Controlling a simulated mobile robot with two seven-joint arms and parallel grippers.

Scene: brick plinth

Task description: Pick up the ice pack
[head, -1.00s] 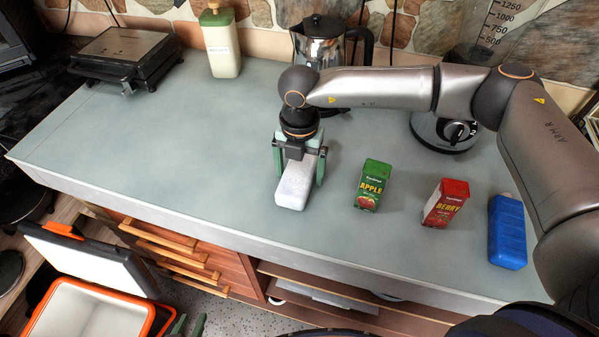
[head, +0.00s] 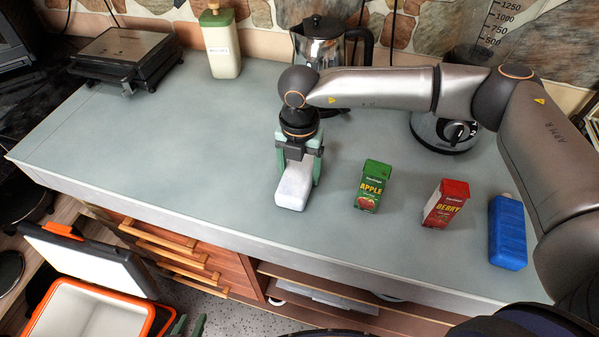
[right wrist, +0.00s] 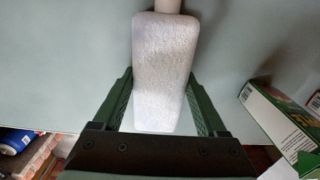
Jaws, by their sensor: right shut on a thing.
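The ice pack (head: 293,190) is a frosty white, rounded block with a narrow pale neck. It lies on the grey counter (head: 225,150), its near end toward the front edge. My right gripper (head: 298,170) comes down over it from above, shut on its sides. In the right wrist view the ice pack (right wrist: 163,75) sits between the green fingers, its neck pointing up the picture. No gap under it can be made out. My left gripper (head: 187,326) shows only its green fingertips at the bottom edge, spread apart and empty.
A green apple carton (head: 371,187), a red berry carton (head: 445,204) and a blue capped block (head: 507,232) stand to the right. A kettle (head: 325,45) and a blender base (head: 445,130) are behind. An open orange-rimmed cooler (head: 95,312) is below left.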

